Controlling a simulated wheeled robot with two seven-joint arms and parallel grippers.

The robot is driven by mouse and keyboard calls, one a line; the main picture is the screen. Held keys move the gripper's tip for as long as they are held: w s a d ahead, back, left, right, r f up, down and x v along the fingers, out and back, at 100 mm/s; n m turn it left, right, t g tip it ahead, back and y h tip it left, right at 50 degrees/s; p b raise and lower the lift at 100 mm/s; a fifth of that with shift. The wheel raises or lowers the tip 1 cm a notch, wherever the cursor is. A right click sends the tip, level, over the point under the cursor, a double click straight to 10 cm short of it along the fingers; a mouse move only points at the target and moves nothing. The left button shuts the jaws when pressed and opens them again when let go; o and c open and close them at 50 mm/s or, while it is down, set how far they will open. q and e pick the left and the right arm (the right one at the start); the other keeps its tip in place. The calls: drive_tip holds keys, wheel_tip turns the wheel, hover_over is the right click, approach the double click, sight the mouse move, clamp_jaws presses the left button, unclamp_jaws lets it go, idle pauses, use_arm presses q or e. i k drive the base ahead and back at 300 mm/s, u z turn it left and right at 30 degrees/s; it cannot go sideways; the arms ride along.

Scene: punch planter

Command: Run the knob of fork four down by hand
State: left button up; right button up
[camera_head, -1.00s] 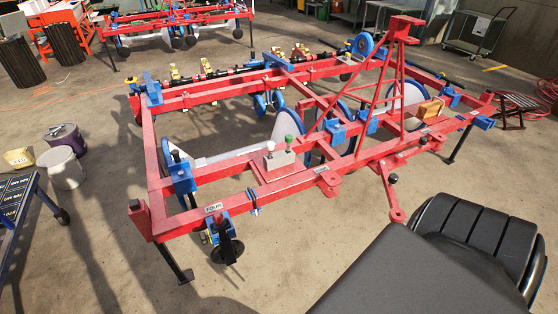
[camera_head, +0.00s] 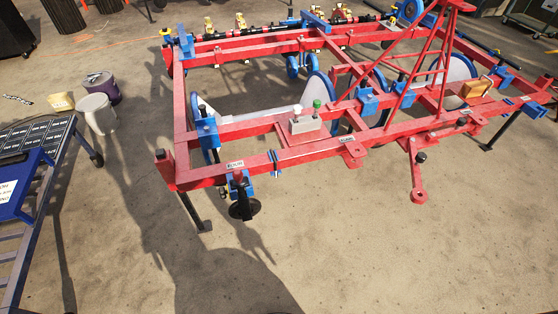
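A red planter frame (camera_head: 290,172) stands on legs across the middle and right of the view. A small label that appears to read FOUR (camera_head: 235,164) is on its near beam at the left corner. Below and beside the label hangs fork four (camera_head: 242,190), a blue bracket with a dark round wheel or disc (camera_head: 245,208) at its bottom. A dark knob seems to sit at the top of this bracket, but it is too small to tell its height. Neither of my grippers is in view.
A blue and grey cart (camera_head: 38,165) stands at the left, with a white bucket (camera_head: 98,113), a dark pail (camera_head: 102,86) and a yellow container (camera_head: 61,101) behind it. A grey block with green and white knobs (camera_head: 305,124) sits on the frame. The floor in front is clear.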

sight(223, 193)
drive_tip(key=k, duration=1.35)
drive_tip(key=u, duration=0.55)
drive_tip(key=i, duration=1.6)
drive_tip(key=z, duration=1.15)
drive_tip(key=k, duration=0.75)
drive_tip(key=u, duration=0.6)
